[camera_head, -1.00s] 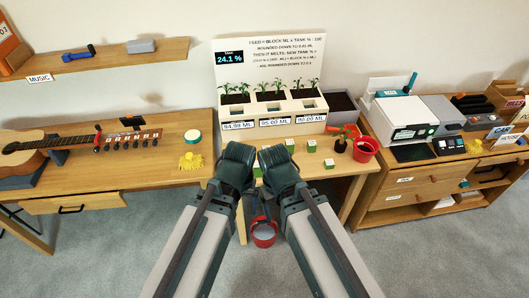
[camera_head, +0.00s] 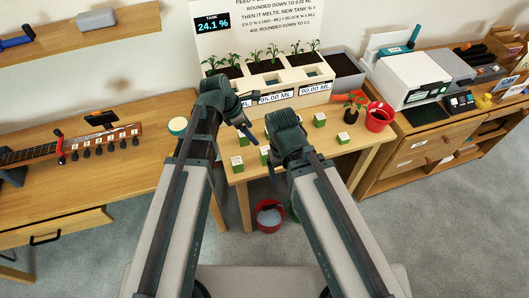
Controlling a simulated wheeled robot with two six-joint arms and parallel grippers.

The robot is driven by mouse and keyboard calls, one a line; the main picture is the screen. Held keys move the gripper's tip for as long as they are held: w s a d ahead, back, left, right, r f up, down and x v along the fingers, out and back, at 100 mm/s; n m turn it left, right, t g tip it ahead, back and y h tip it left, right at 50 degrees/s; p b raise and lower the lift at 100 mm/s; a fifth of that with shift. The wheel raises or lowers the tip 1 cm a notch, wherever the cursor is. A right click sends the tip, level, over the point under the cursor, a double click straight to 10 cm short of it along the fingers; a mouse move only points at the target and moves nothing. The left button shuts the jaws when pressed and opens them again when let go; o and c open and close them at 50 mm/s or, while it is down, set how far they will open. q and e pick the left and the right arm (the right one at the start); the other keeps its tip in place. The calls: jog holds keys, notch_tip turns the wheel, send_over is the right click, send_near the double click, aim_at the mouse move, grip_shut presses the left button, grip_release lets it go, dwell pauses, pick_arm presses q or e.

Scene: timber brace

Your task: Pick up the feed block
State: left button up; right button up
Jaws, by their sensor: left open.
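Several small green feed blocks with pale tops stand on the wooden table below the planter. One block (camera_head: 237,164) is at the front left, another (camera_head: 265,156) is just right of it, and two more, a back one (camera_head: 319,120) and a right one (camera_head: 343,138), are farther right. I cannot read their labels. My left gripper (camera_head: 248,134) is open above the table, behind the front-left blocks, apart from them as far as I can see.
A red bucket (camera_head: 268,216) is on the floor.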

pick_arm(q)
jog(key=s+b+x, duration=0.1)
jog(key=b+x, duration=0.7)
jog(key=shift+w+f, duration=0.3)
jog(key=shift+w, duration=0.15)
jog(key=b+x, duration=0.5)
jog(key=shift+s+d+f, duration=0.1)
jog(key=shift+d+f, duration=0.05)
jog(key=shift+c, duration=0.3)
grip_shut()
